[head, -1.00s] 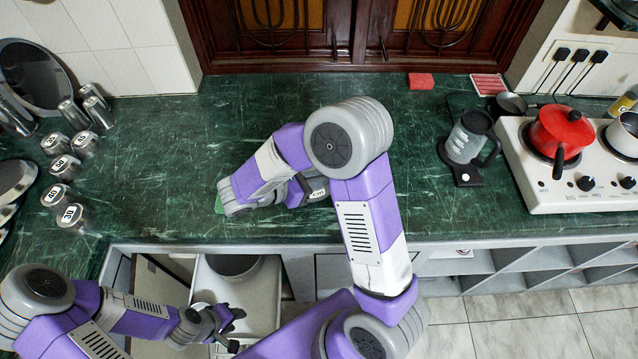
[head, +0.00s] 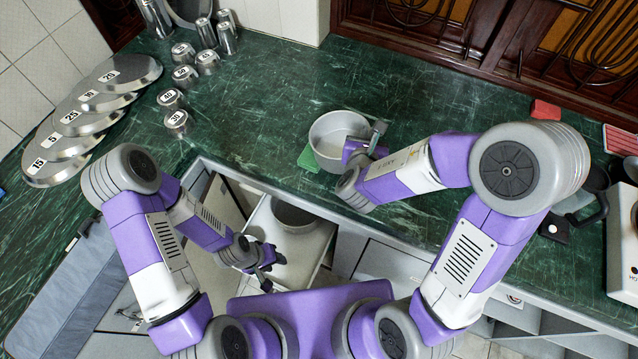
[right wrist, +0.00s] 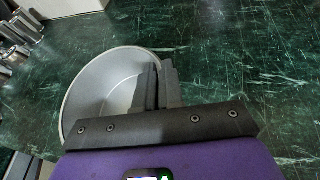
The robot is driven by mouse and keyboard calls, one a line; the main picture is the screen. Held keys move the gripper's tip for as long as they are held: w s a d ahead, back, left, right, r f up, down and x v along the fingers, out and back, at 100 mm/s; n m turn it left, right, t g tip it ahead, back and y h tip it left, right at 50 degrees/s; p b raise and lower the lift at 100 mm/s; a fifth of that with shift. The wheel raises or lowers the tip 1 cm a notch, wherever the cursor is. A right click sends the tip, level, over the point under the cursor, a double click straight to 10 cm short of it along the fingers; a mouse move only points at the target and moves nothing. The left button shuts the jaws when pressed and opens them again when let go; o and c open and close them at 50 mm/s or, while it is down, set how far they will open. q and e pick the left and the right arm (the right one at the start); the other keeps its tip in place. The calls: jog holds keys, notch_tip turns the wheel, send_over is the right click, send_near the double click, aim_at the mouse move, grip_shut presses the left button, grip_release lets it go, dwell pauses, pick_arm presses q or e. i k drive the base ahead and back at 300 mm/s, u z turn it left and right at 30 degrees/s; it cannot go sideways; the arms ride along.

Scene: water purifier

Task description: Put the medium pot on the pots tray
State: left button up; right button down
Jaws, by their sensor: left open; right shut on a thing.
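A round silver pot (head: 330,130), likely the medium pot, is at the counter's front part, upright and empty. My right gripper (head: 372,141) is shut on its right wall. The right wrist view shows the pot (right wrist: 95,90) with the closed fingers (right wrist: 157,85) on its rim. I cannot tell whether the pot touches the counter. An open pale drawer (head: 262,235), seemingly the pots tray, lies below the counter edge. Another grey pot (head: 295,216) is in it, at the back. My left gripper (head: 268,262) is open and empty over the drawer's front left.
A green pad (head: 309,158) lies beside the pot, partly hidden. Numbered silver weights (head: 177,120) and lids (head: 62,140) stand on the left counter. A dark mug (head: 583,205) and stove (head: 622,240) are at the right. The counter between the weights and the pot is clear.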

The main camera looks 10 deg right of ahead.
aim_at(294, 262)
jog(key=u, duration=2.05)
jog(key=k, duration=1.25)
jog(key=u, duration=0.45)
